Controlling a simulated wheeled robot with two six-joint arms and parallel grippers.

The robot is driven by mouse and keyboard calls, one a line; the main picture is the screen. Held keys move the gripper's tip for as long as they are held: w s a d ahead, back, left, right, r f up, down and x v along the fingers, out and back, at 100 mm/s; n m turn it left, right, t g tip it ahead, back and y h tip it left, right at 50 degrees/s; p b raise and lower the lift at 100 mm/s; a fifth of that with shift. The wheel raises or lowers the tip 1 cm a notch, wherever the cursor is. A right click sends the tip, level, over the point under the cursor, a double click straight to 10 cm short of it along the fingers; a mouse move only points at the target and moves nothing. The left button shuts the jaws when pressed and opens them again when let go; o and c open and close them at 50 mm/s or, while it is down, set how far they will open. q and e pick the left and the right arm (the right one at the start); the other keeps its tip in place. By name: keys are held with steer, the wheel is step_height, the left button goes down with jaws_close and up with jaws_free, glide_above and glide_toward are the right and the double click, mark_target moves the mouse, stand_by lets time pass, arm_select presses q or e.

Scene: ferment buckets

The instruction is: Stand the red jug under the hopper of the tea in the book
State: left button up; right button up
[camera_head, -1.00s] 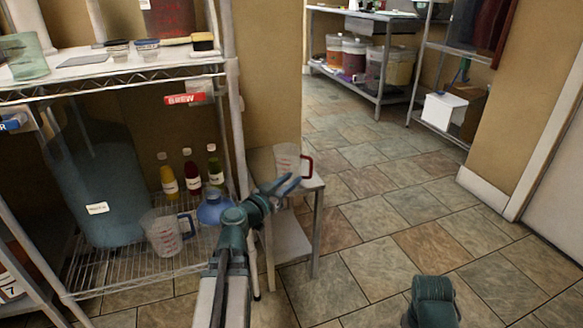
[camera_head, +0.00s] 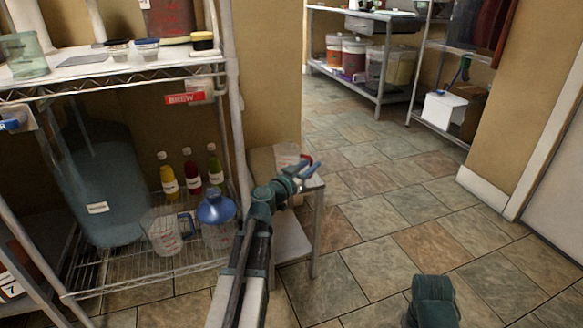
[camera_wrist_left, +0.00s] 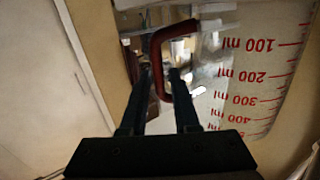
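The red jug (camera_head: 287,156) is a clear measuring jug with a red handle on a small side table. My left gripper (camera_head: 309,168) is at its handle, partly covering it in the head view. In the left wrist view, the red handle (camera_wrist_left: 158,65) stands between the spread fingers of my left gripper (camera_wrist_left: 160,75). The clear wall with red millilitre marks (camera_wrist_left: 260,85) is to the right of the fingers. I see no clear grip on the handle. I cannot make out a tea hopper or a book.
The side table (camera_head: 318,190) stands beside a wire shelf (camera_head: 130,275). The shelf holds a blue-handled jug (camera_head: 165,235), a blue-topped jug (camera_head: 216,212), bottles and a large blue vessel (camera_head: 100,180). Filled buckets (camera_head: 352,58) stand under the far table. The tiled floor at right is clear.

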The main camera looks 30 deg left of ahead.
arm_select(q)
steer(key=w, duration=0.3)
steer(key=shift+w+d, duration=0.25)
steer(key=shift+w, duration=0.1)
jaws_close()
stand_by(1.0)
